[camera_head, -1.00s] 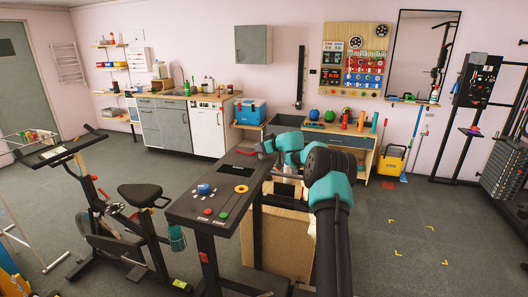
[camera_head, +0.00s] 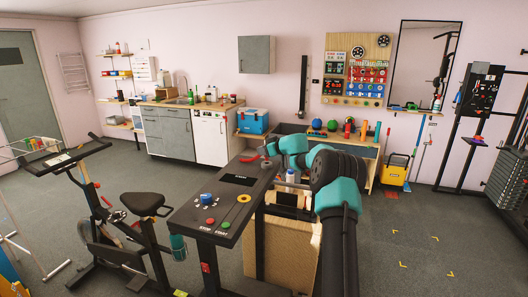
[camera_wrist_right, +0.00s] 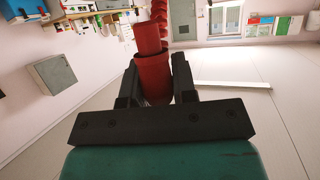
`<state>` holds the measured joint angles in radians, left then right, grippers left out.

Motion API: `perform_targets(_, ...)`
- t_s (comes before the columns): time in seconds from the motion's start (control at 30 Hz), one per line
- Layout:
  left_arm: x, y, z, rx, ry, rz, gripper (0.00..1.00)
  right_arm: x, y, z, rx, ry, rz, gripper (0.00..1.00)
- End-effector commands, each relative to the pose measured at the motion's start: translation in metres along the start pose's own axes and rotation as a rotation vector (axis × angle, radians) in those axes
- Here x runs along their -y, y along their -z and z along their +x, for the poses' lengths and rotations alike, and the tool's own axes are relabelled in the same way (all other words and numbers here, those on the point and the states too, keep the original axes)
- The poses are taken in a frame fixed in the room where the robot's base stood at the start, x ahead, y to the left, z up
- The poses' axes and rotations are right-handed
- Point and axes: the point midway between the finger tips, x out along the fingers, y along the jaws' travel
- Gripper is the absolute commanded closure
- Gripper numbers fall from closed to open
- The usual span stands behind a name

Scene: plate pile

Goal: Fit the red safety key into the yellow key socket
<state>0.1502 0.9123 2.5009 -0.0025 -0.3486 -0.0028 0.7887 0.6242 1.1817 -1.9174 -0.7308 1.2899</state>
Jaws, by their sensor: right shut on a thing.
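The yellow key socket (camera_head: 244,198) is a ring on the dark sloped top of a console (camera_head: 233,212) in the head view. My right gripper (camera_head: 257,156) is beyond the socket, near the console's far end, and is apart from it. In the right wrist view my right gripper (camera_wrist_right: 157,82) is shut on the red safety key (camera_wrist_right: 153,80), a red cylinder with a narrower stem. The key shows only as a small red bit (camera_head: 249,159) in the head view, and its far end is hidden. My left gripper is not in view.
A blue knob (camera_head: 207,199), a red button and a green button (camera_head: 224,225) sit near the socket. A red coiled cord (camera_wrist_right: 160,12) shows beyond the key. An exercise bike (camera_head: 140,210) stands left of the console. Open floor lies to the right.

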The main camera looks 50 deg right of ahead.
Motion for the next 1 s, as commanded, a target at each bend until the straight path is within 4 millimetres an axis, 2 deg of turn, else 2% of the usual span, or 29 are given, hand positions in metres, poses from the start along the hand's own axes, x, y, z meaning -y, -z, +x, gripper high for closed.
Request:
perform_targets(0.27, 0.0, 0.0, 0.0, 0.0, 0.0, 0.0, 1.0, 0.029, -0.004, -0.02, 0.001, 0.002, 0.001, 0.98)
perform_targets(0.7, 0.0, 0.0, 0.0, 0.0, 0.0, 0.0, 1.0, 0.092, -0.015, -0.065, 0.001, 0.0, 0.0, 0.98)
perform_targets(1.0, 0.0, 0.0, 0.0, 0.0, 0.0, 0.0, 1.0, 0.116, -0.019, -0.082, 0.001, -0.001, 0.0, 0.98)
